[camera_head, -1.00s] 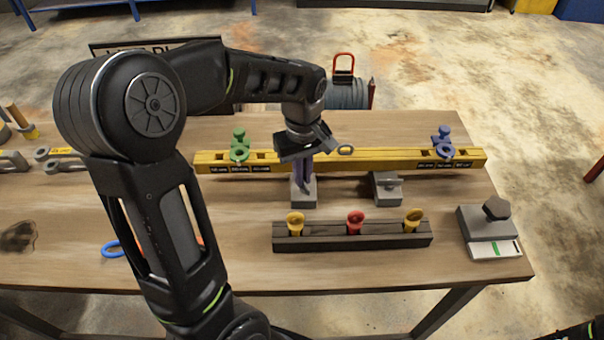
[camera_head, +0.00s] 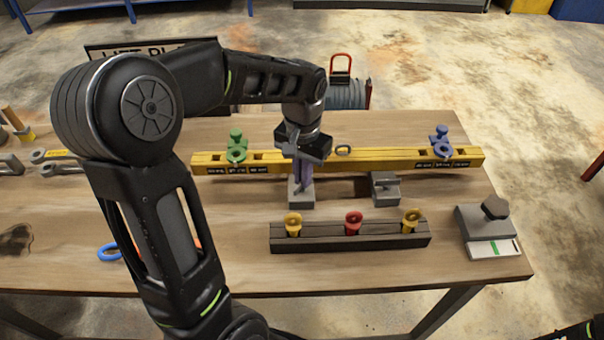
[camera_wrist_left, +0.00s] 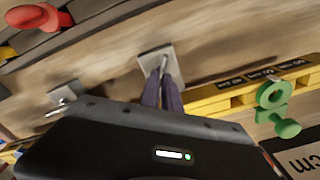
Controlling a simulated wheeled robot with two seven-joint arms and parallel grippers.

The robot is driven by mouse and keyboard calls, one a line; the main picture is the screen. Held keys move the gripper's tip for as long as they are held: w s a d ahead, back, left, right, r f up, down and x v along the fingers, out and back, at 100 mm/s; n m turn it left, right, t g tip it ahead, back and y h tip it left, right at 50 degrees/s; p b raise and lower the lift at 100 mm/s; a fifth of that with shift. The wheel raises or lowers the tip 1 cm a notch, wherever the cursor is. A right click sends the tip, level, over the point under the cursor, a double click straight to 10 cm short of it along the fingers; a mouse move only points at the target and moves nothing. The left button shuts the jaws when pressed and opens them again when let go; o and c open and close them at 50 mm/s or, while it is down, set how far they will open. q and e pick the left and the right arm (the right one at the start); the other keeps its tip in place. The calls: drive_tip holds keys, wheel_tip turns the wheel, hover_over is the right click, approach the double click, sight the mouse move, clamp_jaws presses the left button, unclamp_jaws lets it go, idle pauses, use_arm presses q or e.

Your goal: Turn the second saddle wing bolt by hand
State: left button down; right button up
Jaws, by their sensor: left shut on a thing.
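A grey saddle block (camera_head: 300,198) stands on the table in front of the yellow beam, left of centre. My left gripper (camera_head: 303,177) is above it, pointing down, with its purple fingers shut on the upright wing bolt (camera_wrist_left: 164,66) of this block. In the left wrist view, the fingers (camera_wrist_left: 163,92) close around the bolt, and the block (camera_wrist_left: 148,58) lies beneath. The fingers hide part of the bolt. A second grey block (camera_head: 385,190) with a bolt stands to the right, apart from the gripper.
The yellow beam (camera_head: 380,158) runs behind, with a green shackle (camera_head: 236,152) and a blue one (camera_head: 442,149). A dark rack (camera_head: 330,241) with yellow and red pieces stands in front. A grey device (camera_head: 488,228) is at right.

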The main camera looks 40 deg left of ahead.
use_arm(q)
drive_tip(key=m, duration=0.5)
drive_tip(key=shift+w+d+r+m, duration=0.1)
drive_tip(key=shift+r+m, duration=0.1)
drive_tip(key=shift+m, duration=0.1)
drive_tip(key=m, duration=0.6)
drive_tip(key=shift+d, duration=0.1)
drive_tip(key=c, duration=1.6)
unclamp_jaws()
drive_tip(key=shift+s+d+f, duration=0.1)
drive_tip(key=shift+s, duration=0.1)
wheel_tip(320, 180, up, 8)
drive_tip(key=shift+f, duration=0.1)
